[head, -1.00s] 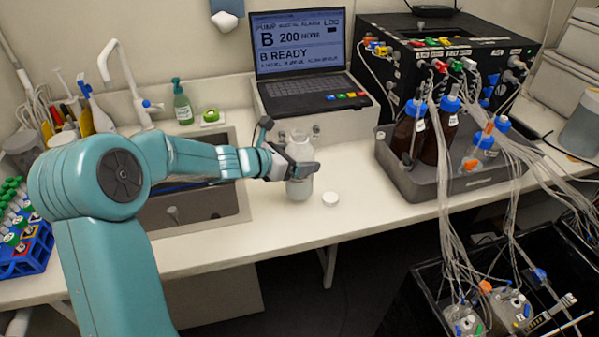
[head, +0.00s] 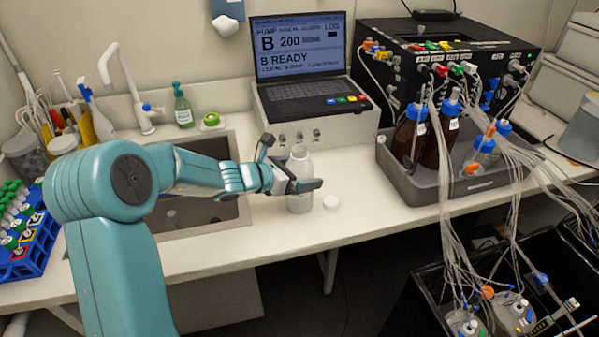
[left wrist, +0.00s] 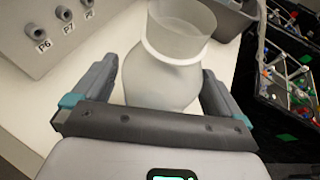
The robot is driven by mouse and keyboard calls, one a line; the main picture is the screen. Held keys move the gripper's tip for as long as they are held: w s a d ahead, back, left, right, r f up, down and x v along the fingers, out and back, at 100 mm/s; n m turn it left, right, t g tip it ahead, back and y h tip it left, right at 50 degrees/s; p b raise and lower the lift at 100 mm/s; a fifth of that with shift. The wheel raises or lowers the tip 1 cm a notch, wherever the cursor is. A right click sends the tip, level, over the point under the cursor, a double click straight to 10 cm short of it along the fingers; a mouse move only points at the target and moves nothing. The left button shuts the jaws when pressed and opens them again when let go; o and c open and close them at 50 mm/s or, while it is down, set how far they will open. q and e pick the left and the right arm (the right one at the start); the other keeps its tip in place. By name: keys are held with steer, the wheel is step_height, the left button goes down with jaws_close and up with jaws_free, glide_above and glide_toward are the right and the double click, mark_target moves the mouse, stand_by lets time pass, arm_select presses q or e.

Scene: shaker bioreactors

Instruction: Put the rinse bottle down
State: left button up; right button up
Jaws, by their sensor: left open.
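The rinse bottle (head: 300,167) is a whitish, translucent bottle with an open neck. It stands upright on the white bench right of the sink, and in the left wrist view the bottle (left wrist: 165,75) is between the two fingers. My left gripper (head: 301,186) is open around the bottle's body, with a finger on either side; the left wrist view shows the gripper (left wrist: 158,92) with a gap beside the left finger. The finger partly hides the bottle in the head view. My right gripper is not in view.
A laptop (head: 300,60) sits on a white box with knobs behind the bottle. The sink (head: 200,212) is to the left. A grey tray (head: 430,190) with brown bottles and tubing stands to the right. The bench in front of the bottle is clear.

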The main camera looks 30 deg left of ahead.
arm_select(q)
steer(key=v, duration=1.2)
steer(key=shift+s, duration=0.1)
